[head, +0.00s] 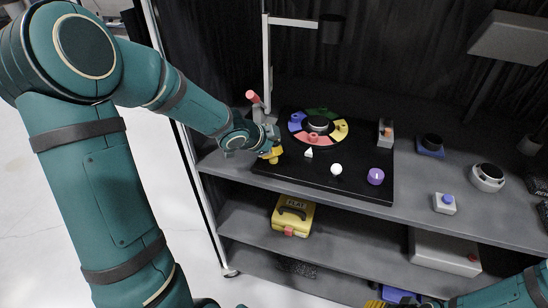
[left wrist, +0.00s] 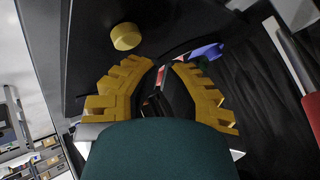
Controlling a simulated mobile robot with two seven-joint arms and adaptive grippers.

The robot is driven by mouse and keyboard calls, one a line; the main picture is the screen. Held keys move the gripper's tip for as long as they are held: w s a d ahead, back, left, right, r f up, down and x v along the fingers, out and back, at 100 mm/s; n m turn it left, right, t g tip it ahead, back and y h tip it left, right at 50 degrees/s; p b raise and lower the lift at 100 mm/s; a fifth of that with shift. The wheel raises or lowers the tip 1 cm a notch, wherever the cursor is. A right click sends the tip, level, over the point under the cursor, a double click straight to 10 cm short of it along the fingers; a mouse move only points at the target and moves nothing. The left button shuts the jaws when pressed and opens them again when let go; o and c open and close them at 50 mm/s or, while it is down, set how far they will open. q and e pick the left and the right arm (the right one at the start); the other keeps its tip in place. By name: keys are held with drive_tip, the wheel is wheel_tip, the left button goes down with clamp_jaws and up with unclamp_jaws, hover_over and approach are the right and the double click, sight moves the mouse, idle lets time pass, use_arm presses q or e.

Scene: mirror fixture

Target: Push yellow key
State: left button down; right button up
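A round key wheel (head: 318,128) with red, blue, green and yellow segments lies on a black board. Its yellow segment (head: 341,131) is on the wheel's right side and carries a small knob. My left gripper (head: 271,153) is at the board's left edge, left of and apart from the wheel. In the left wrist view its yellow fingers (left wrist: 164,66) are apart with a gap between the tips. A yellow round knob (left wrist: 126,36) shows on the black surface beside them, not held. My right gripper (head: 378,303) is at the bottom edge, partly cut off.
The black board (head: 330,188) also bears a white pyramid (head: 308,153), a white ball (head: 336,169) and a purple cylinder (head: 376,176). A grey post with a red handle (head: 252,96) stands by my left gripper. A yellow case (head: 293,215) is on the shelf below.

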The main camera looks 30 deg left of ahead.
use_arm(q)
drive_tip(key=shift+f+b, duration=0.3)
drive_tip(key=shift+f, duration=0.15)
drive_tip(key=shift+f+b, duration=0.4)
drive_tip(key=shift+f, duration=0.05)
idle(0.6)
drive_tip(key=shift+r, duration=0.1)
drive_tip(key=shift+r+p, duration=0.85)
drive_tip(key=shift+p, duration=0.15)
wheel_tip(320, 180, up, 3)
drive_tip(key=p, duration=0.2)
drive_tip(key=shift+f+p, duration=0.15)
drive_tip(key=shift+p, duration=0.25)
wheel_tip(320, 180, up, 3)
drive_tip(key=p, duration=0.3)
